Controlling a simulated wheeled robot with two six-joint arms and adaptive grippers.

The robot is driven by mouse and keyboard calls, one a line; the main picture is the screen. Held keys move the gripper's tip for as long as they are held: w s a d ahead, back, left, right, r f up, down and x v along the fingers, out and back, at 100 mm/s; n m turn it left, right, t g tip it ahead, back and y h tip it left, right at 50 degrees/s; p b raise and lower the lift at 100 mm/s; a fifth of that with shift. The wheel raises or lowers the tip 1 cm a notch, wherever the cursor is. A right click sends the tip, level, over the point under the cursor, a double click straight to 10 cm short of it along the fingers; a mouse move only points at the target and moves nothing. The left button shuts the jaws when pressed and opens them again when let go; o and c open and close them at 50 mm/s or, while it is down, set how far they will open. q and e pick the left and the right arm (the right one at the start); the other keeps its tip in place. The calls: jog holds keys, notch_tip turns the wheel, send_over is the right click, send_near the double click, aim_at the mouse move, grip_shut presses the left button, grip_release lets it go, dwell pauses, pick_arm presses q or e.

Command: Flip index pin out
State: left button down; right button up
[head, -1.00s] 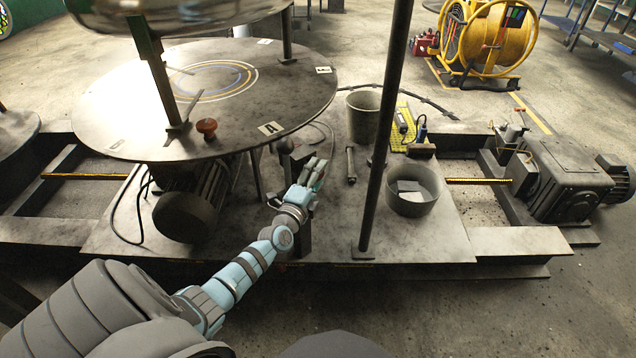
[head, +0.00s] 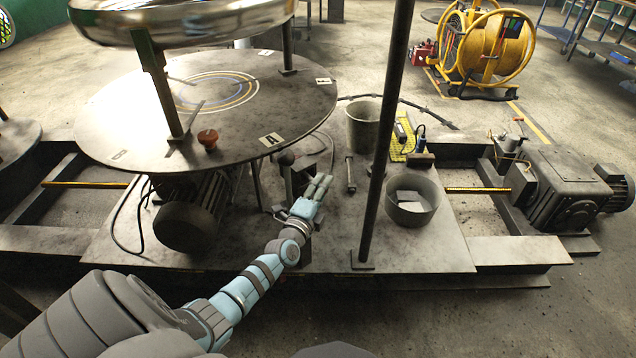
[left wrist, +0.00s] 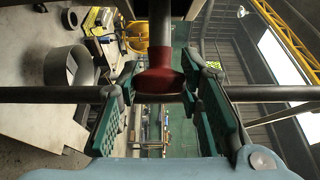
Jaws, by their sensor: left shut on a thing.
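My left gripper (head: 320,183) is low beside the round table (head: 115,110), just right of a dark post with a black ball top (head: 286,157). In the left wrist view, a dark red knob (left wrist: 160,82) on a grey shaft lies between the green finger pads of my left gripper (left wrist: 160,100), which is shut on it. It appears to be the index pin's handle. In the head view the gripper hides this knob. My right gripper is not in view.
A dark upright pole (head: 385,130) stands right of my gripper. A motor (head: 190,215) sits under the table. The base plate's front right is clear.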

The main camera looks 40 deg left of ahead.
pick_arm(q)
jog(key=shift+s+d+f, duration=0.15)
jog(key=shift+d, duration=0.5)
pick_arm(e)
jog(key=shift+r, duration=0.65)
pick_arm(q)
jog(key=c, duration=1.5)
grip_release()
jog(key=o, duration=0.4)
jog(key=shift+d, duration=0.2)
jog(key=shift+s+a, duration=0.1)
jog(key=v, duration=1.1)
jog(key=shift+s, duration=0.4)
